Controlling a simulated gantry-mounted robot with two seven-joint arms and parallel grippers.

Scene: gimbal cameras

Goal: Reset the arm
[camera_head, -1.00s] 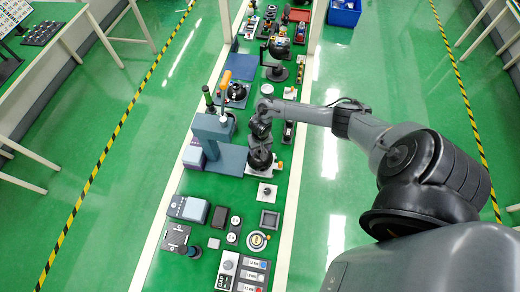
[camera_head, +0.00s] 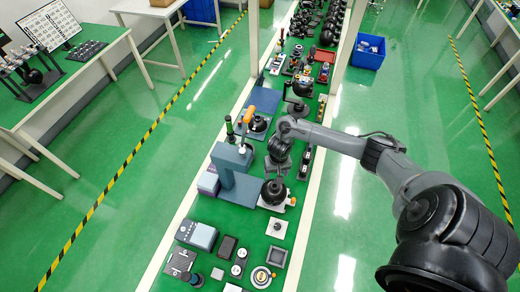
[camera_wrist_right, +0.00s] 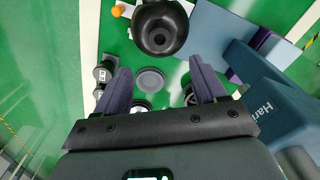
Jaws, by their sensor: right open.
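My right arm comes in from the right in the head view and reaches over the long green workbench (camera_head: 258,238). My right gripper (camera_head: 278,165) is beside the blue-grey press-like stand (camera_head: 232,158), above a black round part on a pale base (camera_head: 275,190). In the right wrist view the two fingers of this gripper (camera_wrist_right: 152,90) are wide apart with nothing between them in their grip. A black round part with a hole (camera_wrist_right: 160,28) lies ahead of the fingertips, apart from them. My left gripper does not show.
Grey boxes (camera_head: 196,234), small dials and switches (camera_head: 238,270) crowd the bench's near end. Several devices (camera_head: 300,88) line its far end. A blue bin (camera_head: 369,50) stands on the floor at right. White frame posts (camera_head: 254,38) rise beside the bench. Floor aisles are clear.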

